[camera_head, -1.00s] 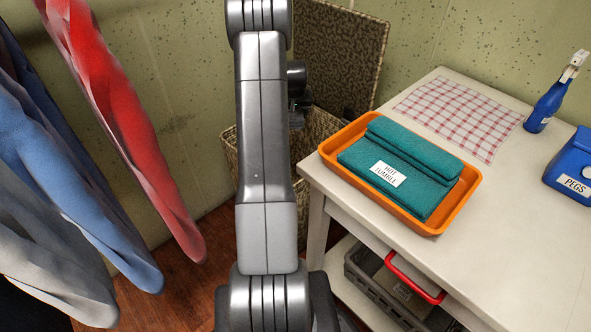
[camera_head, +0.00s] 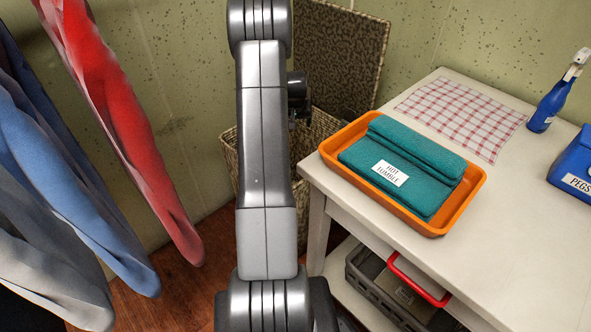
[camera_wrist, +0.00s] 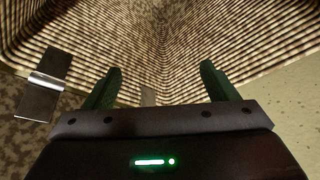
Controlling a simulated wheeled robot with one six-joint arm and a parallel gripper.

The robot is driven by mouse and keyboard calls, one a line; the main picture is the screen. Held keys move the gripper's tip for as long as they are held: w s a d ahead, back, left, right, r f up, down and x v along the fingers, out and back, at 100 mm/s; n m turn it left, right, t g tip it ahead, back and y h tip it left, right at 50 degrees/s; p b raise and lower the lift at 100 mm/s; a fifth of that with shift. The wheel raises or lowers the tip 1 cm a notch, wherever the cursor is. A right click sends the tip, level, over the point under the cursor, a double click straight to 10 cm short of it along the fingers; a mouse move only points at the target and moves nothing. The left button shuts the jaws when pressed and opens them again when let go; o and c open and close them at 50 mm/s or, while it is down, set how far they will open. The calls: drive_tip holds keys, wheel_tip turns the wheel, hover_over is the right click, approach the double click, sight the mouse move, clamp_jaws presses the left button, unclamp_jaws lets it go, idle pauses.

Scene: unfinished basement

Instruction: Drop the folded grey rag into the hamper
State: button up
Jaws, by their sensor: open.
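The hamper (camera_head: 230,160) is a woven basket standing by the wall behind my arm, its mottled woven lid (camera_head: 342,55) raised against the wall. In the wrist view, the striped woven walls of the hamper (camera_wrist: 165,25) fill the upper part, below or ahead of my gripper. My gripper (camera_wrist: 160,68) has its two dark green fingers spread apart, with nothing visible between them. In the head view my own arm hides the gripper and part of the hamper. I cannot make out the folded grey rag in either view; the hamper's bottom is hidden.
A white table (camera_head: 520,225) on the right bears an orange tray (camera_head: 440,228) with a folded teal towel (camera_head: 415,150), a checked cloth (camera_head: 465,112), a blue spray bottle (camera_head: 548,105) and a blue pegs box (camera_head: 575,165). Garments (camera_head: 75,190) hang at left.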

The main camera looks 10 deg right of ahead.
drive_tip(key=p+v, duration=0.2)
drive_tip(key=v, duration=1.1)
drive_tip(key=shift+s+r, duration=0.15)
drive_tip(key=shift+r, duration=0.25)
drive_tip(key=w+x, duration=0.1)
drive_tip(key=x, duration=0.9)
drive_tip(key=shift+w, duration=0.25)
drive_tip(key=shift+d+f, duration=0.1)
